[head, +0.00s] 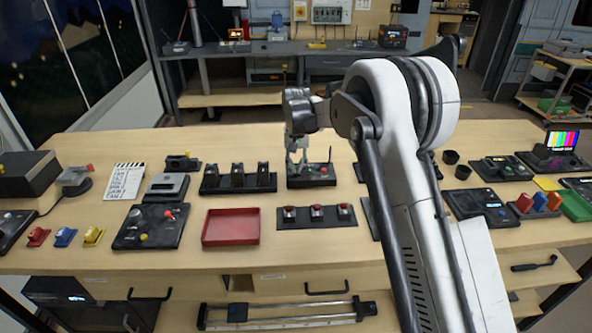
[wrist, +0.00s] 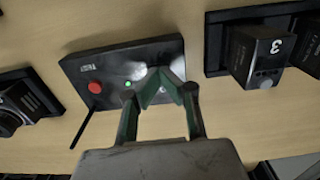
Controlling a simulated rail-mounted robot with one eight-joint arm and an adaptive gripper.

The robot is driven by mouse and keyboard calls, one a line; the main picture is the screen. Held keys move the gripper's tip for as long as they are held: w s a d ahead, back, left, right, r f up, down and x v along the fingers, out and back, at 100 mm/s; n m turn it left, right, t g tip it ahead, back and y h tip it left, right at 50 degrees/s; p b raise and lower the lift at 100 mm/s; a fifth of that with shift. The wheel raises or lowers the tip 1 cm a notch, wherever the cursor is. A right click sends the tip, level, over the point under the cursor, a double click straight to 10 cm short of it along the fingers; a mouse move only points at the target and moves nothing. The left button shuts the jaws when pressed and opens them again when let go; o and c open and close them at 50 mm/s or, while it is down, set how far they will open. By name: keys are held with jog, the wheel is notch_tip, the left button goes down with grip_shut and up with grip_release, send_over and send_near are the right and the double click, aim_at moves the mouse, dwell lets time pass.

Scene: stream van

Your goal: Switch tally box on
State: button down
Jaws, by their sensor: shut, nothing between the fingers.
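The tally box is likely the flat black box (head: 311,180) on the middle of the bench. In the wrist view the black box (wrist: 112,68) shows a white label starting with "T", a red round button (wrist: 95,87), a small lit green light (wrist: 128,84) and a thin black antenna (wrist: 81,129). My gripper (head: 298,163) points down over the box's left part in the head view. In the wrist view my gripper (wrist: 160,84) is shut and empty, its fingertips over the box face. Shiny metal parts show beside the fingertips; the fingers partly hide them. Contact cannot be told.
A panel with several dark units (head: 238,178) stands left of the box. A strip with red buttons (head: 316,214) and a red tray (head: 231,227) lie in front.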

jog(key=shift+r+p, duration=1.05)
jog(key=shift+r, duration=2.4)
jog(key=shift+s+d+r, duration=0.1)
jog(key=shift+d+r, duration=0.1)
jog(key=shift+r, duration=0.1)
jog(key=s+d+r+t+b, duration=0.1)
jog(key=s+d+r+t, duration=0.1)
jog(key=s+d+r, duration=0.6)
jog(key=s+d+r+t+b, duration=0.1)
jog(key=s+d+r, duration=0.6)
jog(key=s, duration=0.4)
jog(key=s+d+f+t+b, duration=0.1)
jog(key=s+d+f+t, duration=0.1)
jog(key=s, duration=1)
jog(key=s+d+f+m+t+b, duration=0.1)
jog(key=s+d, duration=0.5)
jog(key=s, duration=0.7)
notch_tip(320, 180, down, 3)
jog(key=shift+s+r+t, duration=0.1)
jog(key=shift+s+t, duration=0.05)
jog(key=shift+t, duration=0.45)
